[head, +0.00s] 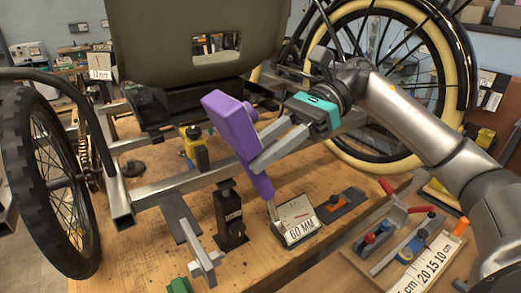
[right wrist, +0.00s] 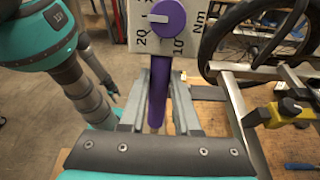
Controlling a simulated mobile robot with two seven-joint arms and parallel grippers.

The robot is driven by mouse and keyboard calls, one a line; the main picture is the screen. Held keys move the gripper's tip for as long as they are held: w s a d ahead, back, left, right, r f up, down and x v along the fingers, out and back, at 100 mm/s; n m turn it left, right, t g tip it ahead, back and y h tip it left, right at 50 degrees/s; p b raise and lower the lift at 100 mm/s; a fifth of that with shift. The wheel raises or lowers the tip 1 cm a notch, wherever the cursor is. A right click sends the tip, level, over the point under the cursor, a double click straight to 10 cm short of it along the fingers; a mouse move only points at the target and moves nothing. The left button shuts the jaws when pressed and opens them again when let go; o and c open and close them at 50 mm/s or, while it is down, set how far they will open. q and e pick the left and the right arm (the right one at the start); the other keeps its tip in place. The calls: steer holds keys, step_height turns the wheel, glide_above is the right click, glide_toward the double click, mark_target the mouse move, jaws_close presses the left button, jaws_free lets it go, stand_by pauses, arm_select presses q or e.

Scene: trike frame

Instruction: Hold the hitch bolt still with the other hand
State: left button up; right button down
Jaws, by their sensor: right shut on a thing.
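My right gripper (head: 256,148) is shut on a purple torque tool (head: 237,130). The tool is tilted, its boxy head at the top and a grey tip low beside the white 60 MM sign. The right wrist view shows its purple shaft (right wrist: 158,85) between the grey fingers, with a dial marked Nm beyond. A grey bracket (head: 205,262) stands at the front of the bench, below the trike frame (head: 185,187). I cannot pick out the hitch bolt for certain. My left gripper shows in neither view.
The wooden bench (head: 120,270) carries a black jack-like stand (head: 230,215), the 60 MM sign (head: 297,220) and a dark plate with an orange part (head: 345,200). A side tray holds red- and blue-handled tools. Wheels stand at both sides, and the seat overhangs the frame.

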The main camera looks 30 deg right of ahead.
mark_target(231, 145)
steer(key=shift+w+a+r, duration=0.1)
steer(key=shift+w+r, duration=0.05)
steer(key=shift+s+a+r+h+p, duration=0.2)
steer(key=shift+a+h+p, duration=0.15)
steer(key=shift+p, duration=0.5)
steer(key=a+h+p, duration=0.2)
steer(key=p, duration=0.3)
steer(key=a+h+p, duration=0.1)
steer(key=a+p, duration=0.2)
steer(key=p, duration=0.2)
steer(key=shift+a+r+h, duration=0.2)
steer(key=shift+a+h, duration=0.05)
steer(key=shift+h, duration=0.1)
steer(key=a+f+h+p, duration=0.5)
steer(key=a+h+p, duration=0.1)
steer(key=h, duration=0.3)
steer(key=shift+a, duration=0.7)
steer(key=shift+s+f, duration=0.1)
steer(key=shift+s, duration=0.05)
stand_by(0.8)
